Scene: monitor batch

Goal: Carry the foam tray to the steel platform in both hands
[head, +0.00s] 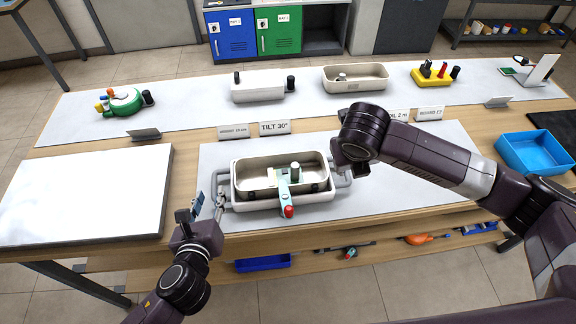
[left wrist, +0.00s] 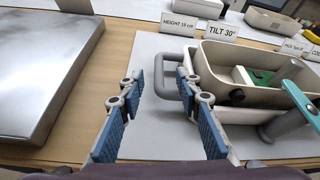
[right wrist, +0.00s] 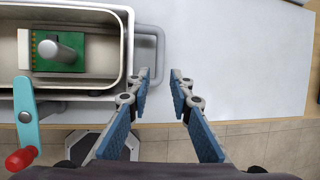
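The foam tray (head: 240,192) is a cream, round-cornered tub with a grey loop handle at each end, on a grey mat. Inside are a green board (right wrist: 70,62) with a grey cylinder, and a teal lever (head: 284,190) with a red knob crosses its near rim. The steel platform (head: 85,195) is a flat silver slab to the left. My left gripper (left wrist: 163,72) is open beside the left handle (left wrist: 184,90), which lies near its right finger. My right gripper (right wrist: 160,76) is open at the right handle (right wrist: 158,45), whose outer bar shows between the fingertips; the head view mostly hides this gripper.
Signs reading TILT 30° (head: 274,128) and a height label (head: 233,132) stand behind the tray. A blue bin (head: 536,152) is at the right. Bare mat lies right of the tray.

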